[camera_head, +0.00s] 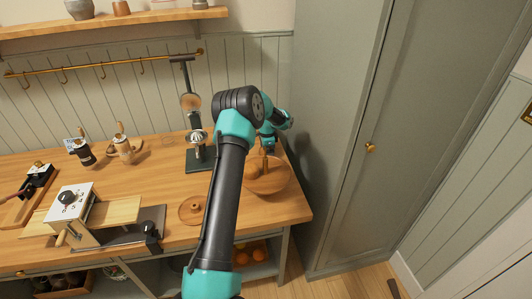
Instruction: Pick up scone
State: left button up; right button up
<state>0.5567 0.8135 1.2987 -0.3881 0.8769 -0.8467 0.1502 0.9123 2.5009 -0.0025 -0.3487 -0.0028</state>
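No scone can be made out clearly. A round brown wooden bowl or basket (277,187) stands near the right end of the wooden counter. My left arm comes up from the bottom, just left of centre, bends at the top and reaches down over the bowl. My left gripper (267,151) is small and partly hidden at the bowl's far side; its fingers are too unclear to tell whether they hold anything. My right gripper is not in view.
A tall grey cabinet (345,150) stands close to the right of the counter (165,170). A round wooden plate or lid (192,210) lies left of the bowl, partly beside my arm.

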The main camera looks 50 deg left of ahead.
pick_arm(q)
jog(key=c, duration=1)
jog(key=shift+r, duration=0.1)
notch_tip(320, 180, up, 10)
jog(key=shift+f, duration=0.1)
dwell(0.6)
